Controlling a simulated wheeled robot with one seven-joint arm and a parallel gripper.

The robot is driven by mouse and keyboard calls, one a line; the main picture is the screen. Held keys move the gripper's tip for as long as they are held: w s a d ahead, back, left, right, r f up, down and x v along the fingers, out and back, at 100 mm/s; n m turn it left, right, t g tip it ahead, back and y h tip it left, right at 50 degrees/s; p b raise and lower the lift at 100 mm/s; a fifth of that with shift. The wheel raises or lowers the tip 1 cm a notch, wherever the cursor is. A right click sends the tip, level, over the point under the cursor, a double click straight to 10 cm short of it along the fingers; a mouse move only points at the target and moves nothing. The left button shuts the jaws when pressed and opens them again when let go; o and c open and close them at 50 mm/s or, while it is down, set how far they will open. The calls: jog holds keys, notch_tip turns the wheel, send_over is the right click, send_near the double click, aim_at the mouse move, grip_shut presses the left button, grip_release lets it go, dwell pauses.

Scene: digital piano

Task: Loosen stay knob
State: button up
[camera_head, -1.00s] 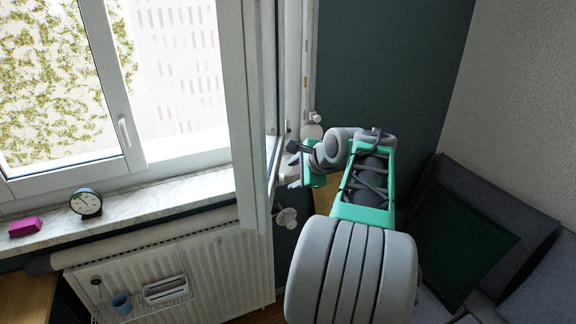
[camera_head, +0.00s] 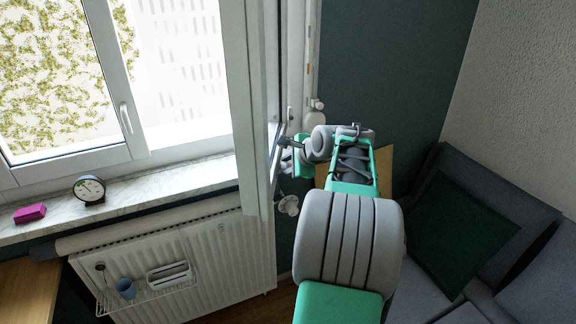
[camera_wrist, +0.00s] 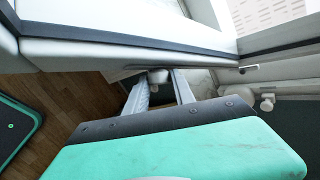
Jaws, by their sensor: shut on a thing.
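The stay knob (camera_wrist: 158,75) is a small pale knob under the lower edge of the open window sash (camera_wrist: 120,52) in the wrist view. My gripper (camera_wrist: 159,85) reaches up to it, with one finger on each side, and is shut on it. The fingers hide part of the knob. In the head view my gripper (camera_head: 291,158) is at the lower part of the open sash (camera_head: 250,120), near its edge. The knob cannot be made out there, as the sash and my gripper cover it.
A white radiator (camera_head: 200,250) with a valve (camera_head: 289,205) stands below the marble sill (camera_head: 150,195). A clock (camera_head: 89,189) and a magenta box (camera_head: 30,213) sit on the sill. A grey sofa (camera_head: 500,215) with a green cushion (camera_head: 455,235) fills the right side.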

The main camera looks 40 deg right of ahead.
jog(key=shift+f, duration=0.1)
grip_shut()
jog(key=shift+f+b, duration=0.2)
jog(key=shift+b, duration=0.4)
jog(key=n+t+h+b, duration=0.1)
jog(key=t+b, duration=0.1)
jog(key=b, duration=0.4)
jog(key=n+t+h+b, duration=0.1)
jog(key=t+b, duration=0.1)
jog(key=b, duration=0.5)
jog(key=f+n+t+h+b, duration=0.1)
jog(key=t+h+b, duration=0.1)
jog(key=b, duration=0.5)
jog(key=shift+s+a+f, duration=0.1)
jog(key=shift+s+a, duration=0.1)
jog(key=shift+a, duration=0.05)
jog(key=shift+t, duration=0.3)
jog(key=o, duration=0.7)
grip_release()
jog(key=shift+r, duration=0.25)
